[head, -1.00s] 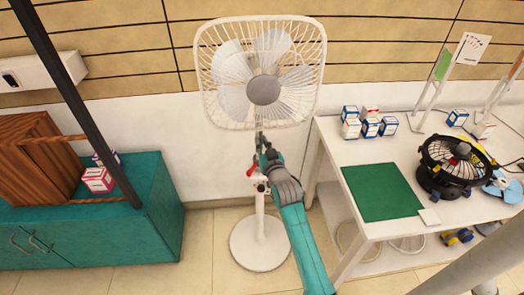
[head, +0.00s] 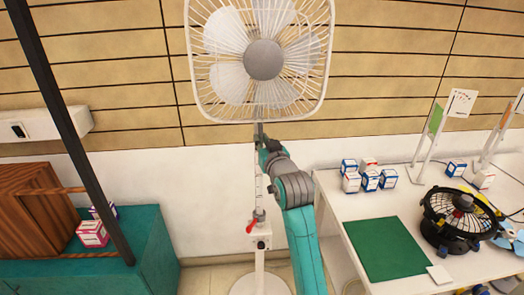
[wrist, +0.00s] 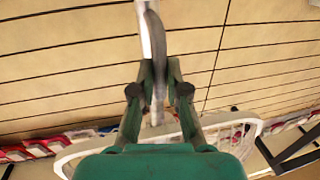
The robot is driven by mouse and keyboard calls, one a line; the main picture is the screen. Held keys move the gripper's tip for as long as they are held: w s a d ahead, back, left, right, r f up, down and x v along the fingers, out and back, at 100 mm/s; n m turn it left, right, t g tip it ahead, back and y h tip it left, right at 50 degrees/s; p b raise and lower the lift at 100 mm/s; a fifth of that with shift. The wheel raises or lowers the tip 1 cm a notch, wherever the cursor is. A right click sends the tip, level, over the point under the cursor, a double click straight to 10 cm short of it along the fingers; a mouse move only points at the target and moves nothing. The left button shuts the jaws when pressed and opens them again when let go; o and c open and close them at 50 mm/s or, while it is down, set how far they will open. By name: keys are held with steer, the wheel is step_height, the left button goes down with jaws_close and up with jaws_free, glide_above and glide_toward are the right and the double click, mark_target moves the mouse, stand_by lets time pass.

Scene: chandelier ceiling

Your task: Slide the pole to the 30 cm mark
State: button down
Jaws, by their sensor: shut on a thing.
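A white pedestal fan (head: 262,60) stands against the wall, its head high in the head view. Fine marks seem to run along the pole, too small to read. My gripper (head: 262,143) is shut on the pole just below the fan head. In the wrist view the fingers (wrist: 160,72) close around the pole (wrist: 150,35).
A white table (head: 455,268) at right holds a green mat (head: 387,249), several small boxes (head: 370,180) and a black fan (head: 455,215). A teal cabinet (head: 150,250) with a dark post (head: 75,140) stands at left. Bare wall lies between cabinet and fan.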

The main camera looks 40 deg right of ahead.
steer(key=shift+r, duration=0.45)
steer(key=c, duration=1.2)
jaws_free()
steer(key=shift+f, duration=0.15)
steer(key=v, duration=1.2)
